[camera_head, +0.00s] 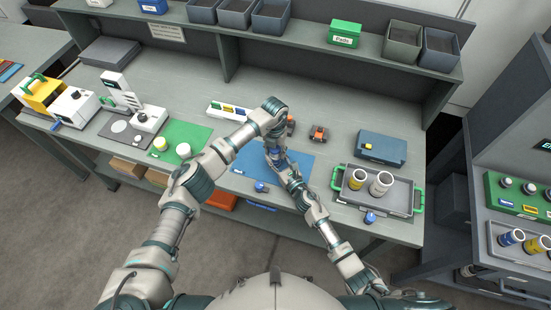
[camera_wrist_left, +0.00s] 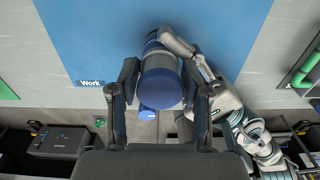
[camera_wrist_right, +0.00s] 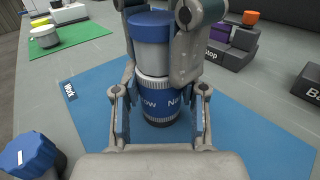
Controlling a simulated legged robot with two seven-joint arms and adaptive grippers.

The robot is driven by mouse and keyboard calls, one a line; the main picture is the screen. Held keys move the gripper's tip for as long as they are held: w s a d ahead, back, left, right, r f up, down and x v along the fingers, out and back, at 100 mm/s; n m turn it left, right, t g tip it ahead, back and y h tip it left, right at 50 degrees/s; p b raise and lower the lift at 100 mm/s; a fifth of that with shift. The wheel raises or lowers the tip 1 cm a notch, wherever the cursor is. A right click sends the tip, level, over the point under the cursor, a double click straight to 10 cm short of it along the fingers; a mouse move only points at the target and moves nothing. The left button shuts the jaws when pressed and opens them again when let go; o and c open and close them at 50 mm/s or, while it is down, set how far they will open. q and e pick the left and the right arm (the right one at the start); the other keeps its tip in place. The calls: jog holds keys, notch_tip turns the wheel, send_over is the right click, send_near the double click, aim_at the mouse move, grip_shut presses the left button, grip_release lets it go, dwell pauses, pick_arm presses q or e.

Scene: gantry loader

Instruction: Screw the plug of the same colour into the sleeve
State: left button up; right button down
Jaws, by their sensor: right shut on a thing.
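The sleeve (camera_wrist_right: 160,100), with a grey ring and a lettered blue band, stands upright on the blue work mat (camera_head: 300,165). A blue-capped plug (camera_wrist_right: 151,24) with a pale body is upright on top of it; whether its thread is engaged is hidden. The blue cap fills the middle of the left wrist view (camera_wrist_left: 160,88). My right gripper (camera_wrist_right: 160,105) is shut on the sleeve from the side. My left gripper (camera_wrist_left: 162,92) is over the plug from above, open, with its fingers on either side of the cap; small gaps seem to remain.
A small blue-topped object (camera_wrist_right: 30,155) is near the mat's front edge. A grey tray (camera_head: 390,198) with yellow-banded and pale cylinders stands at right, a blue-grey box (camera_head: 381,148) behind it. A green mat (camera_head: 180,150) with white round parts lies at left.

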pick_arm(q)
jog(key=shift+o, duration=0.6)
pick_arm(e)
jog(key=shift+f, duration=0.1)
pick_arm(q)
notch_tip(320, 180, up, 12)
jog(key=shift+w, duration=0.2)
jog(key=shift+f, duration=0.1)
pick_arm(e)
jog(key=c, duration=0.6)
grip_release()
jog(key=shift+o, duration=0.2)
jog(key=shift+s, duration=0.1)
